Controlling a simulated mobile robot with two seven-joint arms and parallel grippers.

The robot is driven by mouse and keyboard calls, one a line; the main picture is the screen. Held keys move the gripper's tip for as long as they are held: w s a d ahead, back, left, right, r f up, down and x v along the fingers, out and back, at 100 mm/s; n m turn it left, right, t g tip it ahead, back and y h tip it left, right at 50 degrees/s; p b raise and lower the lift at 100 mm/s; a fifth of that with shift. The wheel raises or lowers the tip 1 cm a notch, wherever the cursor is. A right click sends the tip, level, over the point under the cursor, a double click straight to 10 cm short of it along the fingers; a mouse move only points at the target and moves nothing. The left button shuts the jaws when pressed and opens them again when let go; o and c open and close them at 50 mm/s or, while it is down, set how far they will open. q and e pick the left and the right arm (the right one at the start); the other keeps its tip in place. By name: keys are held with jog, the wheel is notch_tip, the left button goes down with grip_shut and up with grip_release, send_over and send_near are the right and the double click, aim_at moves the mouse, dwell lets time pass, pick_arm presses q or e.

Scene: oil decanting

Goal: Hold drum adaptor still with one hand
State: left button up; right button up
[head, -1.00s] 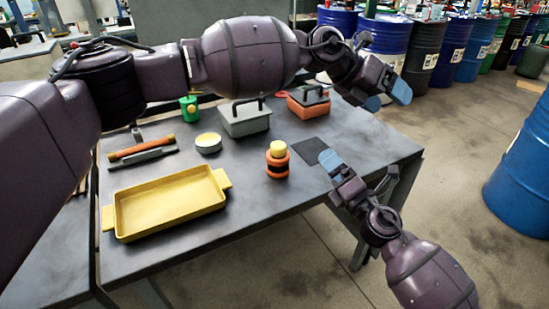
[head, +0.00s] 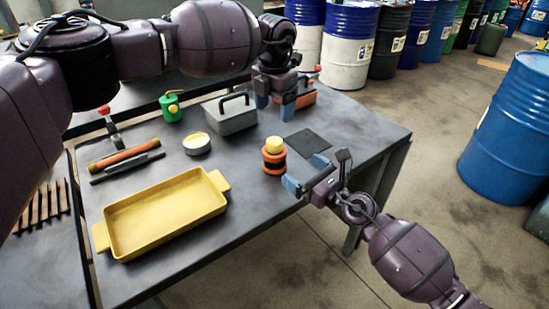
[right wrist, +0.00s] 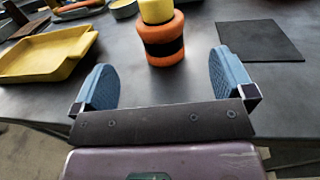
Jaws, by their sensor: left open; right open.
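The drum adaptor appears to be the orange piece with a black band and yellow top (head: 274,158), standing upright on the table near its right front edge. In the right wrist view the adaptor (right wrist: 160,35) stands beyond and between my fingers, not touched. My right gripper (head: 306,172) is open and empty, just to the right of the adaptor, with its blue fingertips facing it. My left gripper (head: 275,103) is open, pointing down over the back of the table, by the orange box (head: 308,97) that it partly hides.
A yellow tray (head: 222,204) lies at the front left. A dark mat (head: 307,142) lies right of the adaptor. Blue drum (head: 520,125) on the floor.

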aim_at(283, 158)
jog(key=x, duration=1)
jog(key=shift+s, duration=0.1)
